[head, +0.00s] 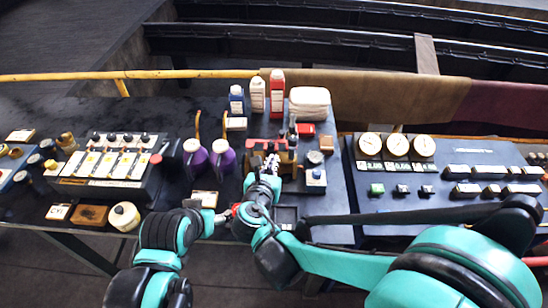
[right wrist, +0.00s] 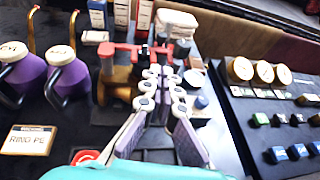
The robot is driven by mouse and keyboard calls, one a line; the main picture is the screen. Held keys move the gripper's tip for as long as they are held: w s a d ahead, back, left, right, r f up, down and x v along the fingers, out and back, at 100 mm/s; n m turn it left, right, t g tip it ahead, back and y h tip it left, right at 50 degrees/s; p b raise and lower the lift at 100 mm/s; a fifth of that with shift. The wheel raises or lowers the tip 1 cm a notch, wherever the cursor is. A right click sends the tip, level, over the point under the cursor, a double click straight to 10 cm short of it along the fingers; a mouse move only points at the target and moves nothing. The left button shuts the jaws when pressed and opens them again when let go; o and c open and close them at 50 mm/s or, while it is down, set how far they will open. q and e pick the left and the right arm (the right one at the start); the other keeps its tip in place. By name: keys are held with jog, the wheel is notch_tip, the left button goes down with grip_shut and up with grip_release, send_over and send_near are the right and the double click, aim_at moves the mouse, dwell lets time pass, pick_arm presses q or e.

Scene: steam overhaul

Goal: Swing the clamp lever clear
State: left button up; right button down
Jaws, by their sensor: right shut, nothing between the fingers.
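A clamp fixture with brown-gold parts (head: 287,155) stands on the dark bench, just beyond my right gripper (head: 266,170). In the right wrist view a red bar that looks like the clamp lever (right wrist: 118,48) lies across the fixture, with a dark upright at its middle. My right gripper (right wrist: 162,72) is shut and empty, its tips close in front of the fixture at the bar's right part. I cannot tell whether they touch. My left arm comes in from the left and ends beside my right wrist; its fingers cannot be made out.
Two purple jugs (head: 222,157) stand left of the fixture. Bottles (head: 257,95) and a white folded stack (head: 310,103) are behind it. A gauge panel (head: 440,165) is to the right. A ring label card (right wrist: 28,140) lies at front left.

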jog(key=b, duration=0.2)
send_near(281, 136)
jog(key=x, duration=0.5)
jog(key=shift+s+f, duration=0.1)
jog(key=shift+f, duration=0.3)
jog(key=shift+w+d, duration=0.1)
jog(key=shift+w, duration=0.7)
jog(key=shift+w, duration=0.15)
jog(key=shift+w+d+n+y, duration=0.15)
jog(key=shift+n+y, duration=0.25)
jog(key=shift+y, duration=0.1)
